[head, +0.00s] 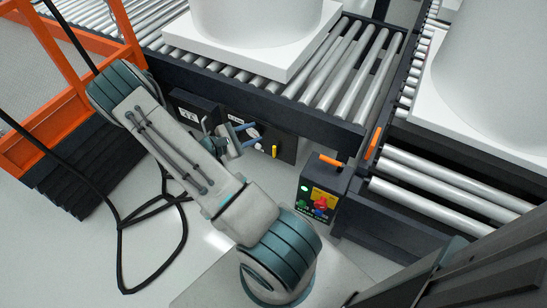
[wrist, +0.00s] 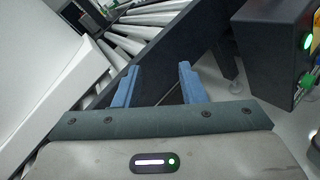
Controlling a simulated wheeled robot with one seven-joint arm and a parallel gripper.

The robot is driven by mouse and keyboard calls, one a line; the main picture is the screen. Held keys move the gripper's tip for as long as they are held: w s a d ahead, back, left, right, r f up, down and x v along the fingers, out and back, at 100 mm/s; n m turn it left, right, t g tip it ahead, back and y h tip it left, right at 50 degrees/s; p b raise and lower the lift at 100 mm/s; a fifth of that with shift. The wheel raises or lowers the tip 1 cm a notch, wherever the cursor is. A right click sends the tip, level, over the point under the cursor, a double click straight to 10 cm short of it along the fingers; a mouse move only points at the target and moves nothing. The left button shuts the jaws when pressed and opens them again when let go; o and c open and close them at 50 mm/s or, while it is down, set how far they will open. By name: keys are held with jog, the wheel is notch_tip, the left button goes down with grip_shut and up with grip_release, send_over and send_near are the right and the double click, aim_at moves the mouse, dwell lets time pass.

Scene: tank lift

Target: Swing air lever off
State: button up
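A small upright yellow lever (head: 274,151) is on the dark panel (head: 286,142) on the conveyor's side in the head view. It is the likeliest air lever, but I cannot read a label on it. My gripper (head: 246,134) is just left of it in the picture, in front of the panel, with blue fingers. In the wrist view my gripper (wrist: 157,83) is open, with nothing between its fingers. The yellow lever does not show in the wrist view. Round dials on the panel are partly hidden behind my gripper.
A control box (head: 321,190) with colored buttons and an orange handle (head: 331,160) stands right of the panel. Another orange handle (head: 374,142) is by the right conveyor. White blocks (head: 252,48) rest on the rollers. An orange frame (head: 60,125) and black cable (head: 121,240) are at left.

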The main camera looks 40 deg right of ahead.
jog(key=w+d+f+n+t+h+b, duration=0.2)
jog(key=f+n+t+b, duration=0.45)
jog(key=f, duration=1.05)
jog(key=n+t+y+b, duration=0.2)
jog(key=n+t+b, duration=0.1)
jog(key=n+t, duration=0.3)
send_near(274, 150)
jog(key=shift+n+g, duration=0.45)
jog(key=shift+n, duration=0.1)
jog(key=b+x, duration=0.1)
jog(key=x, duration=0.1)
jog(key=b+x, duration=0.2)
jog(key=x, duration=0.1)
jog(key=b+x, duration=0.1)
jog(key=x, duration=0.2)
jog(key=shift+w+r+b, duration=0.1)
jog(key=shift+w+b, duration=0.2)
jog(key=shift+b, duration=0.1)
jog(key=shift+w+d+r, duration=0.1)
jog(key=shift+w+d, duration=0.2)
jog(key=shift+d, duration=0.2)
grip_shut()
